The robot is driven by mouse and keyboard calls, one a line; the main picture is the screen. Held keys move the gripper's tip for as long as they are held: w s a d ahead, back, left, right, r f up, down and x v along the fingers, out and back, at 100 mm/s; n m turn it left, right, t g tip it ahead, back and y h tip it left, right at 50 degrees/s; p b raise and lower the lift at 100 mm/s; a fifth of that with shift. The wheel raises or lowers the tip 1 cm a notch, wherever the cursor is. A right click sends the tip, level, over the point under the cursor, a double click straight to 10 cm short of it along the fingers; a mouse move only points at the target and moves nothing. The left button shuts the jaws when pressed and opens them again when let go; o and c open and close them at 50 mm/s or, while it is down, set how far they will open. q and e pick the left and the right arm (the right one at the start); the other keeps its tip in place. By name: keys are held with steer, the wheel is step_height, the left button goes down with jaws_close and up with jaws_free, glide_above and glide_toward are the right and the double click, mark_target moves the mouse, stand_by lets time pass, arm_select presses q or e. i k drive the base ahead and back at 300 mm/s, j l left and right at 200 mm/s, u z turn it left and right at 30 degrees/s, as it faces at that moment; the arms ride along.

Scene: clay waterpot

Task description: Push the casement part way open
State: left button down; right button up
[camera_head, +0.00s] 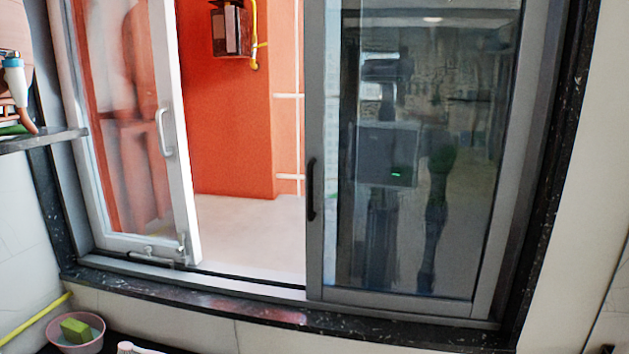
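The white-framed casement (184,180) with clear glass is on the left of the window. It stands at an angle to the window frame, with a wide gap between its free edge and the dark panel to its right. A white pull handle (164,132) is on its right stile. A metal stay or latch (150,256) shows along its bottom edge. Neither of my grippers is in view, and nothing is touching the casement.
A grey-framed glass panel (314,250) with a black handle (312,190) fills the right side; its glass carries reflections. A dark stone sill (270,310) runs below. A shelf (45,140) juts in at left. A pink bowl (97,338) with a green sponge (75,329) sits lower left.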

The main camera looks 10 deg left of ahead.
mark_target(170, 120)
steer(key=u, duration=1.2)
